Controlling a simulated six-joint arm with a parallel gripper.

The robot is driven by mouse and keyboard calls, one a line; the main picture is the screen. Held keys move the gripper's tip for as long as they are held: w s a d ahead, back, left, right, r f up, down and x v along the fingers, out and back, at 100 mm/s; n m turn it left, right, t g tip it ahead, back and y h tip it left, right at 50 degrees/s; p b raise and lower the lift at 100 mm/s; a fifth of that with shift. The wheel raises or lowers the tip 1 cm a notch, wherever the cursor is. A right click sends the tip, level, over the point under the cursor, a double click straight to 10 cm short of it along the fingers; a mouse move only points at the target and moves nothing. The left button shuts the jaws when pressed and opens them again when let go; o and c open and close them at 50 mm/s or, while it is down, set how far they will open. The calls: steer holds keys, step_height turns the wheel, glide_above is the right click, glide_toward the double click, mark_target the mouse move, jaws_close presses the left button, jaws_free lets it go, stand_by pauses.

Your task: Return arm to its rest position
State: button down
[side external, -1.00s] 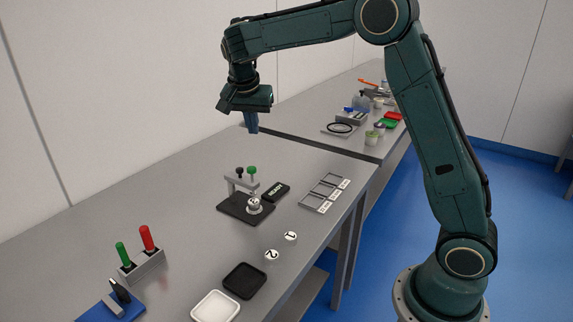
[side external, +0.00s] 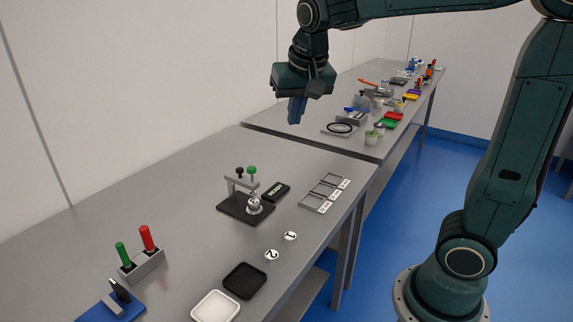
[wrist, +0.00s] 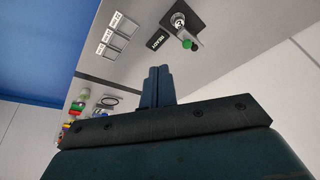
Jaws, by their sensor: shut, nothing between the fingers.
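My gripper (side external: 295,110) hangs in the air above the table in the side external view, with its blue fingers pointing down. In the wrist view my gripper (wrist: 158,72) shows its two fingers side by side, closed together with nothing between them. The grey table (side external: 170,215) lies below it. A black fixture plate (side external: 238,209) with a grey bracket and a green knob stands on the table, well below and apart from my gripper.
A black READY sign (side external: 276,191) and a grey three-slot rack (side external: 318,203) lie by the fixture. A holder (side external: 143,265) with green and red handles, a black tray (side external: 244,281) and a white tray (side external: 215,307) are nearer. A second table (side external: 300,133) behind carries several items.

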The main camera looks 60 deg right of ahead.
steer(key=s+a+f+n+t+y, duration=0.1)
steer(key=s+a+f+n, duration=0.1)
steer(key=s, duration=0.7)
steer(key=s+a+f+n+t+y, duration=0.1)
steer(key=s+a+f+n, duration=0.1)
steer(key=s+n, duration=0.3)
steer(key=s+a, duration=0.1)
steer(key=s, duration=0.3)
steer(key=shift+a+f, duration=0.2)
steer(key=shift+a, duration=0.15)
